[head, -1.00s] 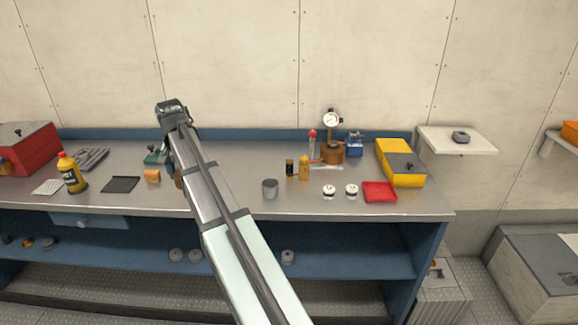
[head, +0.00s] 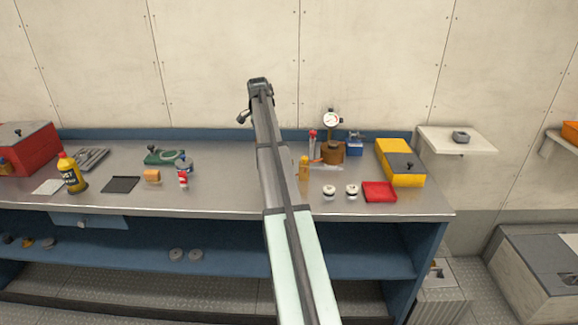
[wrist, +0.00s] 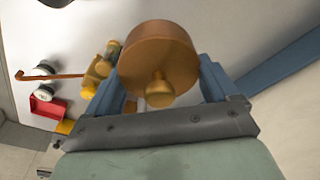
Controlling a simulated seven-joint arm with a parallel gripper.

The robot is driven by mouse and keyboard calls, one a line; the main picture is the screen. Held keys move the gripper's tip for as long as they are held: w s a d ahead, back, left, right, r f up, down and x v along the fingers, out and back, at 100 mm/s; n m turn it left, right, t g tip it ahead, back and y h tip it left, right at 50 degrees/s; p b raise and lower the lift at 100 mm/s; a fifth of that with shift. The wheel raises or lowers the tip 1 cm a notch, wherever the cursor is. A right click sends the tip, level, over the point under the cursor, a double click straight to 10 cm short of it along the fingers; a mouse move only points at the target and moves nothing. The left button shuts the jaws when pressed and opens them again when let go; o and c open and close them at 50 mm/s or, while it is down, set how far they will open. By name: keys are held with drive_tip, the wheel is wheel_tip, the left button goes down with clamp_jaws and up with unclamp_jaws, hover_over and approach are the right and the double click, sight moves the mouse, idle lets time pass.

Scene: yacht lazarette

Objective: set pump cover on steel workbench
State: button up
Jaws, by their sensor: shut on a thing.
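The pump cover (wrist: 158,50), a round copper-brown piece with a small brass knob, sits between the two blue fingers of my gripper (wrist: 163,78) in the wrist view. My gripper is shut on it and hides part of its sides. In the head view my arm reaches up over the middle of the steel workbench (head: 225,182), with its end in front of the back wall. The cover itself cannot be made out there. The bench has a grey metal top and a blue frame and back ledge.
A dial gauge (head: 332,120) stands over a brown base, beside a yellow bottle (head: 304,168). A red tray (head: 380,192) and a yellow box (head: 393,155) are at the right. A red-and-white bottle (head: 183,180) is left of my arm.

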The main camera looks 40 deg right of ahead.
drive_tip(key=s+d+m, duration=0.2)
drive_tip(key=d, duration=0.8)
drive_tip(key=shift+s+f, duration=0.15)
drive_tip(key=shift+f, duration=2.55)
drive_tip(key=shift+s+f, duration=0.15)
drive_tip(key=shift+f, duration=2.5)
drive_tip(key=shift+f, duration=0.1)
drive_tip(key=o, duration=1.1)
wheel_tip(320, 180, up, 12)
drive_tip(key=a, duration=0.2)
drive_tip(key=shift+w, duration=0.2)
